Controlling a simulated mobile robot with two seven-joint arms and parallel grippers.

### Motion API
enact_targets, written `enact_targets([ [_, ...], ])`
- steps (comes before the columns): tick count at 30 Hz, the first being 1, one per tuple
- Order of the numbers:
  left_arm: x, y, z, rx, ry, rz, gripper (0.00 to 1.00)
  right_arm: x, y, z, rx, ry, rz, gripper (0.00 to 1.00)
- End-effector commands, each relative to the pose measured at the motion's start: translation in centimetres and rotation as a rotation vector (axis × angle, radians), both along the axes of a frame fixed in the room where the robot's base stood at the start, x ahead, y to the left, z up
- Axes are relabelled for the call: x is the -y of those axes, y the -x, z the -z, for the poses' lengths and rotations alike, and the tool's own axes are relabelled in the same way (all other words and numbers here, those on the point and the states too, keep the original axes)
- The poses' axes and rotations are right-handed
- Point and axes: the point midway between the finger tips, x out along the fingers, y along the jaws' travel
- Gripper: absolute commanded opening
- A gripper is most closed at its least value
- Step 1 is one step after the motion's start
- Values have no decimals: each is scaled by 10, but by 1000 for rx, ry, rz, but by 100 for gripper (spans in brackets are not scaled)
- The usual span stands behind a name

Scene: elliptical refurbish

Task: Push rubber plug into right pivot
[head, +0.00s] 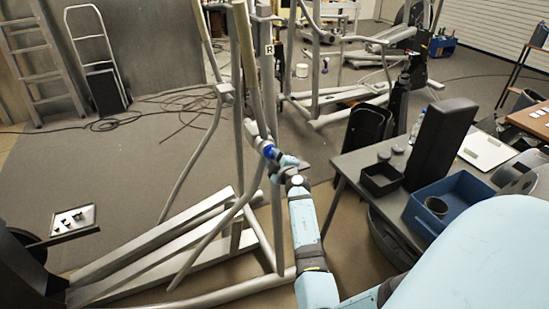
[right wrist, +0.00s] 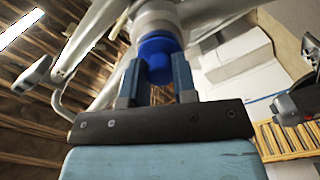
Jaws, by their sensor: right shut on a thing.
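My right gripper (head: 272,153) reaches up to the elliptical machine's upright. It is shut on a blue rubber plug (right wrist: 158,48), which sits between the two fingers in the right wrist view. The plug lies in line with the light grey round end of the right pivot (right wrist: 158,18) and appears to touch it. How deep the plug sits in the pivot is hidden. In the head view the pivot (head: 256,139) is small, beside the post marked R (head: 268,75). My left gripper is not in view.
A dark table (head: 345,163) at right holds a blue bin (head: 452,216), a black open box (head: 381,180) and a tall black block (head: 440,140). The machine's long grey rails (head: 150,250) lie at lower left. Cables (head: 180,105) lie on the floor behind.

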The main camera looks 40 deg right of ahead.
Motion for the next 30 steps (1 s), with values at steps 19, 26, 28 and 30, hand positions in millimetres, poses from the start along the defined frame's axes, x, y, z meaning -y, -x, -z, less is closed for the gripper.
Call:
enact_targets([
  [19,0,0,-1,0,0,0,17,1,-3,0,1,-1,0,0],
  [26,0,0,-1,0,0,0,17,2,-6,0,1,-1,0,0],
  [28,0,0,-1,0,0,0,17,2,-7,0,0,-1,0,0],
  [30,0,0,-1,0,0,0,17,2,-7,0,0,-1,0,0],
])
